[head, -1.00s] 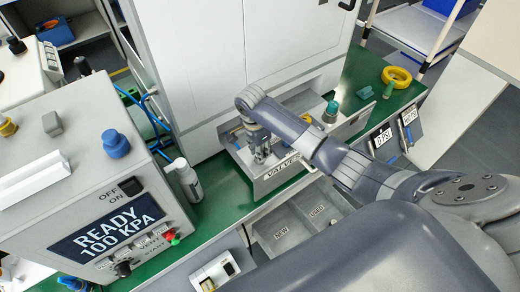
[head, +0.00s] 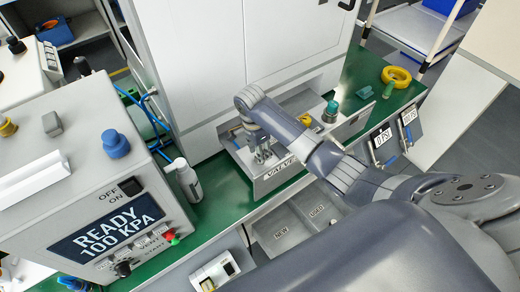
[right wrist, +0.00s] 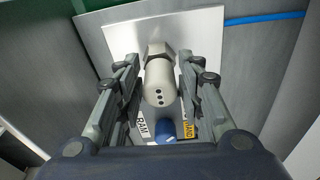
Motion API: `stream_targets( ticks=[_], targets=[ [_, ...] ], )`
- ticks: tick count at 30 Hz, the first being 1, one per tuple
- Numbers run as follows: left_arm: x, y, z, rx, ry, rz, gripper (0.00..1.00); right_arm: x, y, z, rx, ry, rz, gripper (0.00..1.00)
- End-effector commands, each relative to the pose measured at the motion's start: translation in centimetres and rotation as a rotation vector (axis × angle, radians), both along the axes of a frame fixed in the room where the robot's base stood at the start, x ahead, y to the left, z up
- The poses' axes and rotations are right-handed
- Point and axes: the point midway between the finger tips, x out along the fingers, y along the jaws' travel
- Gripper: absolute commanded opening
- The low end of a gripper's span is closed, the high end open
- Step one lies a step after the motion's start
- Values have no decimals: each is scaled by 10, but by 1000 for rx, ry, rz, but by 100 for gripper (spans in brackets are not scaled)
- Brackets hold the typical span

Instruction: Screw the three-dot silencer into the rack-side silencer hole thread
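My right gripper (right wrist: 159,62) has one finger on each side of the collar. The gaps are very narrow, and I cannot tell whether the fingers touch it. The thread hole is hidden. In the head view my right gripper (head: 262,153) points down over the unit labelled VALVE. My left gripper is not in view.
A blue knob (right wrist: 164,130) and RAM label sit below the silencer. A blue hose (right wrist: 265,18) crosses at upper right. A white bottle (head: 184,180) and the READY 100 KPA control box (head: 108,222) stand left; a teal-topped part (head: 331,112) and yellow ring (head: 396,76) stand right.

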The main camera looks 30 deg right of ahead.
Motion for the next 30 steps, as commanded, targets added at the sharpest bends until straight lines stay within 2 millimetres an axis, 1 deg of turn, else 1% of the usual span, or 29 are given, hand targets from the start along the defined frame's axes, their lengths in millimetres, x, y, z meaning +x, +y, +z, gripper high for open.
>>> stream_targets(
  ticks=[3,12,18,21,27,28,29,30],
  targets=[
    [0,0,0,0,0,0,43,-1,-1,0,-2,1,170,35],
    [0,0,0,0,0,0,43,0,-1,0,-2,0,596,35],
    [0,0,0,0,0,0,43,0,-1,0,-1,0,836,35],
    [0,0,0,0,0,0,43,0,-1,0,-1,0,884,35],
    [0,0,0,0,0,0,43,0,-1,0,-1,1,891,35],
    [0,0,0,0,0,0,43,0,-1,0,-1,1,891,30],
    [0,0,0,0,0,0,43,0,-1,0,-1,1,891,23],
    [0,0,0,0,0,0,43,0,-1,0,-1,1,890,14]
  ],
)
